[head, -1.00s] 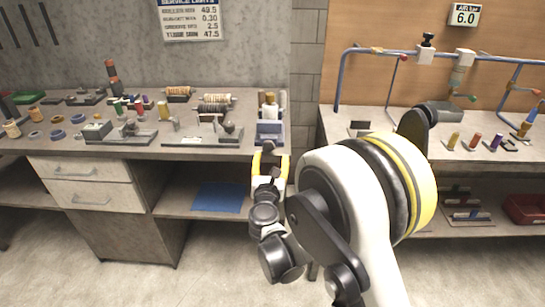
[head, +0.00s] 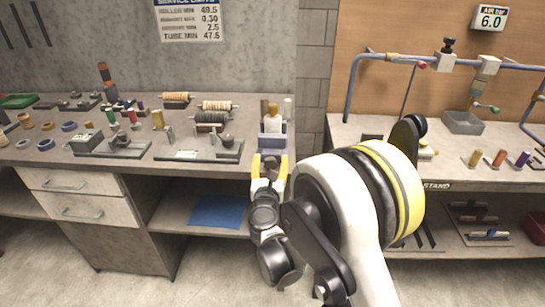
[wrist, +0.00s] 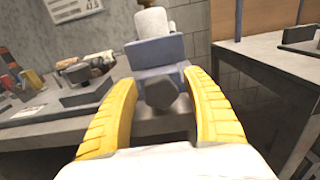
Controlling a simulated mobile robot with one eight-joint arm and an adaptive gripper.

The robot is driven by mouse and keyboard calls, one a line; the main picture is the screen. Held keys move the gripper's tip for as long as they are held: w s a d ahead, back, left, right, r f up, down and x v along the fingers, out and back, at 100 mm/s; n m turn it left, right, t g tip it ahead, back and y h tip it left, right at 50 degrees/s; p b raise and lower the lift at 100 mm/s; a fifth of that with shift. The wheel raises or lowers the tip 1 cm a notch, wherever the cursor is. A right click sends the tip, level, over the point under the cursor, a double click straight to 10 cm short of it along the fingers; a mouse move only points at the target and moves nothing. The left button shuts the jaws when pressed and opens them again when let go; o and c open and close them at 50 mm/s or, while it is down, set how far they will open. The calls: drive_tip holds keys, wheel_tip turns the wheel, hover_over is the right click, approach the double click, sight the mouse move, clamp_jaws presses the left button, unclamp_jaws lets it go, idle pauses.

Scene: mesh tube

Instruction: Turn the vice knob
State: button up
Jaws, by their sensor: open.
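The blue vice (head: 272,140) stands at the front right corner of the left bench, with a pale roll upright in it. In the wrist view the vice body (wrist: 158,52) is straight ahead, and its dark faceted knob (wrist: 160,92) faces me. My gripper (head: 269,160) is just in front of the vice at the bench edge. Its yellow fingers are open, one on each side of the knob in the wrist view (wrist: 160,80). Gaps show between knob and fingers, so I see no contact. In the head view the knob is hidden behind my gripper.
Fixtures, rollers (head: 212,121) and coloured spools cover the left bench (head: 60,160). A blue mat (head: 217,211) lies on the shelf below. The right bench (head: 350,130) carries a blue pipe frame (head: 352,85) and a grey bin (head: 463,122). A gap separates the benches.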

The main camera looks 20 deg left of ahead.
drive_tip(key=shift+s, duration=0.2)
drive_tip(key=shift+c, duration=1.2)
drive_tip(key=c, duration=1)
drive_tip(key=shift+o, duration=0.2)
drive_tip(key=shift+m, duration=0.3)
drive_tip(key=shift+d+m, duration=0.15)
drive_tip(key=shift+m, duration=2.55)
drive_tip(key=o, duration=1.2)
drive_tip(key=shift+w, duration=0.1)
